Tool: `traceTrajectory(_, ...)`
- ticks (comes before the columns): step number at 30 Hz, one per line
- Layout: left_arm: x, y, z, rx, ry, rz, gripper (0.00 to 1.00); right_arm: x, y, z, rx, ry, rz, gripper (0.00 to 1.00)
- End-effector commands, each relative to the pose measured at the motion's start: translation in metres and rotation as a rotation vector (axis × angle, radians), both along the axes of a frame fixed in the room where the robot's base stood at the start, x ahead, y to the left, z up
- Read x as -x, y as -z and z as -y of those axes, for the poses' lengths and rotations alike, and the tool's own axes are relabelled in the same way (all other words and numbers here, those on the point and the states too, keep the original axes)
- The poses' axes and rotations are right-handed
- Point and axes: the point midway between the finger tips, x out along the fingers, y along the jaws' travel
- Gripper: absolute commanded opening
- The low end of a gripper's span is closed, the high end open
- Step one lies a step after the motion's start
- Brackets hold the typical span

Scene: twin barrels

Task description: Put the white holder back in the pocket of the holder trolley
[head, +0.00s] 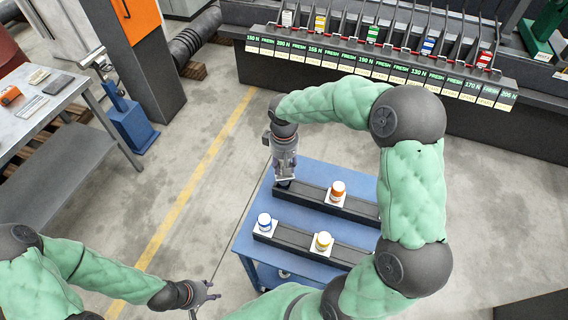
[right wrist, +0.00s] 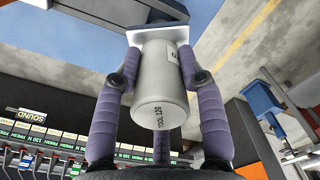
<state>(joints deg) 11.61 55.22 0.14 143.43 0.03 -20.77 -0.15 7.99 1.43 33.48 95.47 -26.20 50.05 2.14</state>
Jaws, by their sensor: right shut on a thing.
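My right gripper (head: 285,172) points down over the left end of the far dark rail (head: 318,200) on the blue holder trolley (head: 257,213). In the right wrist view its purple fingers (right wrist: 160,70) are shut around a grey cylinder marked TOOL 120, the body of the white holder (right wrist: 157,90), with a white square plate beyond it. In the head view the gripper mostly hides the holder, and I cannot tell whether it touches the rail. My left gripper (head: 204,294) is open and empty, low in front of the trolley's left side.
An orange-topped holder (head: 337,189) stands in the far rail. A blue-topped holder (head: 264,222) and a yellow-topped holder (head: 323,241) stand in the near rail. A labelled rack (head: 380,65) is behind; a grey workbench (head: 50,95) stands left.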

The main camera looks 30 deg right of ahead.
Motion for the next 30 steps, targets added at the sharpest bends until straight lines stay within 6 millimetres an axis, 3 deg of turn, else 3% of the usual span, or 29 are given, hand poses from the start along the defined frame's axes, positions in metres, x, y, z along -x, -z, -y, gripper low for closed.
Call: traceTrajectory(30,0.0,0.006,0.0,0.0,0.0,0.0,0.4,-0.001,0.011,0.0,0.001,0.001,0.002,0.0)
